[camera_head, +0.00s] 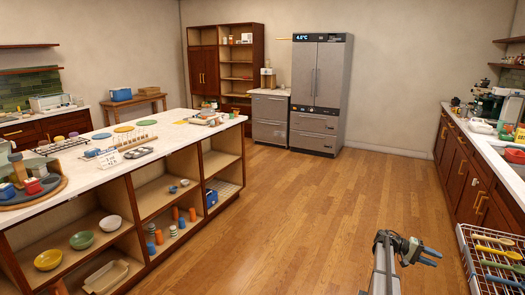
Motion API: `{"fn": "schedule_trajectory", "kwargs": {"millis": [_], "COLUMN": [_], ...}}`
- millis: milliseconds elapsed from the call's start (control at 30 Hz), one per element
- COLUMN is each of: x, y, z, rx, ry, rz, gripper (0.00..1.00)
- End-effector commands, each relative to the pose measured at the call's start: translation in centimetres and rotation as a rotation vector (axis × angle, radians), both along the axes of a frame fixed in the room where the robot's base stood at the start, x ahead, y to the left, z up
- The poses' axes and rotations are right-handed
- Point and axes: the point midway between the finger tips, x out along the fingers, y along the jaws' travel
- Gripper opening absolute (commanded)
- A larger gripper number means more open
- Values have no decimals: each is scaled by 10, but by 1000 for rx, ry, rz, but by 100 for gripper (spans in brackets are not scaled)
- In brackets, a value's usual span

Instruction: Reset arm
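My gripper (437,259) is at the lower right, over the wooden floor. Its two blue-tipped fingers point right and show a small gap between them, with nothing seen in it. The arm (385,268) rises from the bottom edge of the picture and bends at the top toward the right. The gripper is to the left of a white wire rack (480,278) and appears apart from it. The rack holds several coloured utensils (499,252) and is partly cut off by the picture edge.
A long island (75,185) with bowls and cups on open shelves fills the left. A counter with drawers (462,165) runs along the right. A grey fridge (320,90) stands at the back. The wooden floor (300,210) between them is clear.

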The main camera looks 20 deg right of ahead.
Motion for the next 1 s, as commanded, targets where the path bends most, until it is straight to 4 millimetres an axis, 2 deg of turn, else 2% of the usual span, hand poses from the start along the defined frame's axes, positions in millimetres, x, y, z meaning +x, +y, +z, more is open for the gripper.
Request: {"fn": "schedule_trajectory", "kwargs": {"millis": [167, 267, 367, 500, 600, 867, 1000], "x": [-10, -20, -35, -44, -49, -71, -94], "y": [30, 62, 104, 174, 228, 374, 454], "z": [-40, -69, -109, -161, -192, -253, -276], "rx": [197, 324, 460, 627, 731, 972, 1087], "ry": [-153, -260, -359, -468, -523, -606, -610], "rz": [23, 34, 35, 40, 42, 29, 11], "gripper": [36, 36, 36, 36, 36, 36, 36]}}
